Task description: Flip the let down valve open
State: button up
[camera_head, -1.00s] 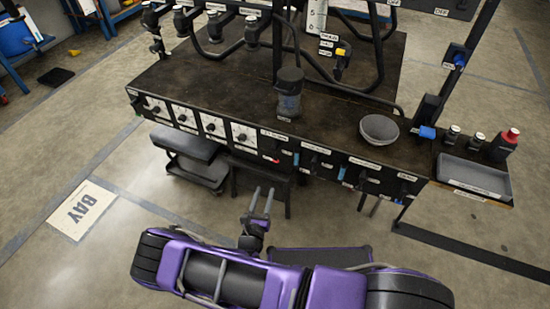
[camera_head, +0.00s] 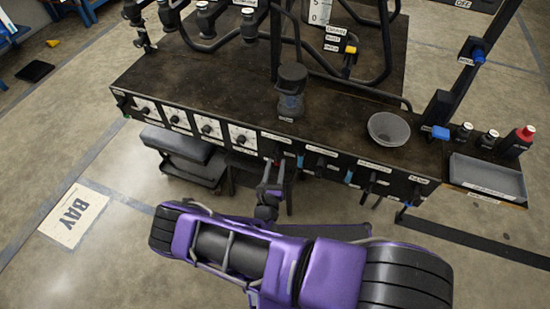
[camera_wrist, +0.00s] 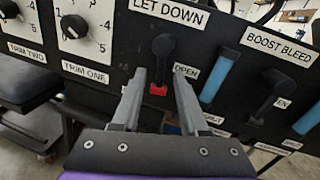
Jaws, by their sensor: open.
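The let down valve (camera_wrist: 163,58) shows in the wrist view under a "LET DOWN" label (camera_wrist: 168,13). It has a black round knob at the top and a black lever hanging down from it. A red tag (camera_wrist: 158,90) is at its lower end, and an "OPEN" label (camera_wrist: 186,71) is to its right. My gripper (camera_wrist: 158,80) is open, with its two grey fingers pointing at the panel, one on each side of the lever's lower end. I cannot tell whether they touch it. In the head view my gripper (camera_head: 271,178) is at the panel's front face.
To the right, a "BOOST BLEED" valve (camera_wrist: 269,92) and a blue bar (camera_wrist: 221,75) sit close by. Trim dials (camera_wrist: 75,27) are on the left. A grey bowl (camera_head: 389,129) and a dark canister (camera_head: 291,92) stand on the bench. A stool (camera_head: 178,145) is below.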

jog(key=shift+w, duration=0.4)
grip_shut()
